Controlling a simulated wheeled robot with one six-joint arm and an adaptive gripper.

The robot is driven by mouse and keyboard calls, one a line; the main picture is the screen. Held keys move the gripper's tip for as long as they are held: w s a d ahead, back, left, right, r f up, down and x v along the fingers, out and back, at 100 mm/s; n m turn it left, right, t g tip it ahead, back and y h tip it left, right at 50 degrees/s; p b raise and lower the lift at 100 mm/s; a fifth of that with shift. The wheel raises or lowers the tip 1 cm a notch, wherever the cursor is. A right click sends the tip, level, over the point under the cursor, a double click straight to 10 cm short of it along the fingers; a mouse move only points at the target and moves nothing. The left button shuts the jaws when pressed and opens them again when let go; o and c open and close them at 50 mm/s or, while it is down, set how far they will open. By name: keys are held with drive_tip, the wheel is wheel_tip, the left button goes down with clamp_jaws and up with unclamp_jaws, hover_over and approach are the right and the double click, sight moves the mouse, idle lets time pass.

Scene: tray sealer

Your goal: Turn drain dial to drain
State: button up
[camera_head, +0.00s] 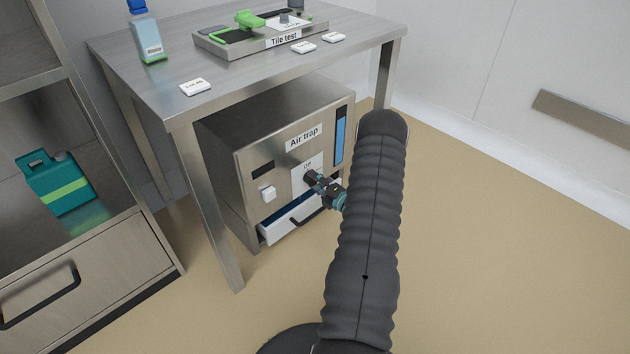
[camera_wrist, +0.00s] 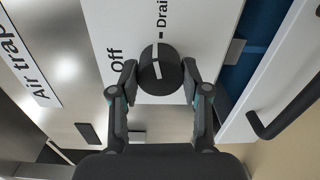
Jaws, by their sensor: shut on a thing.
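The drain dial (camera_wrist: 160,72) is a round black knob with a white line, on a white plate (camera_wrist: 192,20) on the front of the grey air trap (camera_head: 232,175). In the wrist view, "Off" stands left of the dial and "Drain" above it. The white line runs nearly up and down in that view, about in line with the mark by "Drain". My gripper (camera_wrist: 158,80) is shut on the dial, one finger at each side; it also shows in the head view (camera_head: 316,182), where it covers most of the dial.
Below the dial, a white drawer (camera_head: 272,236) with a black handle stands partly open. A white button (camera_head: 268,193) is left of it. The air trap sits under a metal table (camera_head: 135,60) with legs close by. Open floor (camera_head: 480,240) lies to the right.

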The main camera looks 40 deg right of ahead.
drive_tip(key=shift+m, duration=1.2)
drive_tip(key=o, duration=1.1)
drive_tip(key=shift+o, duration=0.2)
drive_tip(key=s, duration=1.2)
drive_tip(key=shift+d, duration=0.4)
drive_tip(key=shift+r, duration=0.1)
